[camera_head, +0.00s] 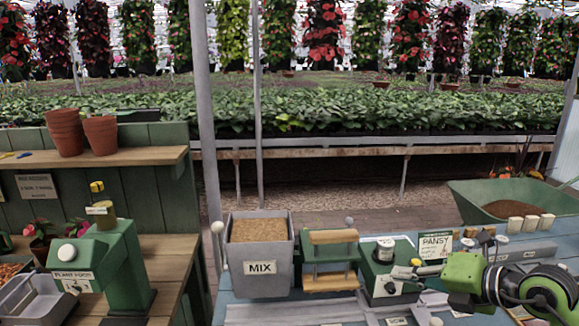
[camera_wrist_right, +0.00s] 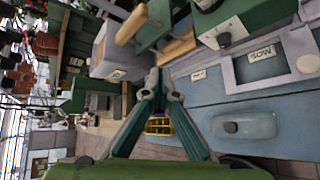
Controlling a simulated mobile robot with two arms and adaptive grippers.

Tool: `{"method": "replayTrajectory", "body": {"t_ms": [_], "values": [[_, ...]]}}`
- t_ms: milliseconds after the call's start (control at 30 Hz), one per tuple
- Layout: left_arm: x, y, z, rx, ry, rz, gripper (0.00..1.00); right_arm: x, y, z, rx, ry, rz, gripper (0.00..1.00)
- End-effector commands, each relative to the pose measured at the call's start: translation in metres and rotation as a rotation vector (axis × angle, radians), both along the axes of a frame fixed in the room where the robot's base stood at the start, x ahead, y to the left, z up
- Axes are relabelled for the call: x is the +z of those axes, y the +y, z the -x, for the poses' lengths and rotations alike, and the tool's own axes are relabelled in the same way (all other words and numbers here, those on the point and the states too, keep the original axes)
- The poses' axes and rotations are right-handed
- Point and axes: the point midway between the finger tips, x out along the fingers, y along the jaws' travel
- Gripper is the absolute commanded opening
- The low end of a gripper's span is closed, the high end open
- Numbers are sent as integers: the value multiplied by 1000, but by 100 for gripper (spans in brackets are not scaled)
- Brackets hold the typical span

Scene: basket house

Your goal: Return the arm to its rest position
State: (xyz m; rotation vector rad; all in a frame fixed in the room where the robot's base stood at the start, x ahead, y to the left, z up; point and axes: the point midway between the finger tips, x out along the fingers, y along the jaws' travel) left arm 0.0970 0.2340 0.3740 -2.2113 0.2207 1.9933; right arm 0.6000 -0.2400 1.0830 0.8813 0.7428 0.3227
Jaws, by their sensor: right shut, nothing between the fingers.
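My right arm, green with black cables, reaches in from the lower right in the head view. My left gripper is in neither view.
A grey MIX bin of soil (camera_head: 261,285) and a green stand with wooden bars (camera_head: 331,262) stand left of the gripper. A PANSY sign (camera_head: 435,246) is close behind it. A green wheelbarrow (camera_head: 480,203) stands at right. A PLANT FOOD dispenser (camera_head: 110,260) is far left.

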Motion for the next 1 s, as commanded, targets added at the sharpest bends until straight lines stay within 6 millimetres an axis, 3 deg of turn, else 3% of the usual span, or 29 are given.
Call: {"method": "replayTrajectory", "body": {"t_ms": [100, 200, 267, 333, 400, 533, 667, 800, 900, 1000], "values": [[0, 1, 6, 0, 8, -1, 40, 15, 47, 12, 73, -66, -186, 0], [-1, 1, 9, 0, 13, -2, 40, 41, 81, 25, 107, -139, -409, 0], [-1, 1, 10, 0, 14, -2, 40, 61, 93, 33, 98, -185, -567, 0], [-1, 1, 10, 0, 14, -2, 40, 83, 93, 38, 50, -230, -757, 0], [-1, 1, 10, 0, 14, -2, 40, 97, 82, 41, -34, -260, -936, 0], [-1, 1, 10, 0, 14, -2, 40, 93, 38, 40, -282, -269, -1227, 0], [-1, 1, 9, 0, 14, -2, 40, 45, -14, 43, -621, -199, -1438, 0], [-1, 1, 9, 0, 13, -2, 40, -47, -52, 68, -1038, -25, -1546, 0], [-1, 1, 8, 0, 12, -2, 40, -115, -58, 102, -1305, 142, -1545, 0], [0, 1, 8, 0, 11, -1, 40, -175, -49, 145, -1531, 331, -1495, 0]]}}
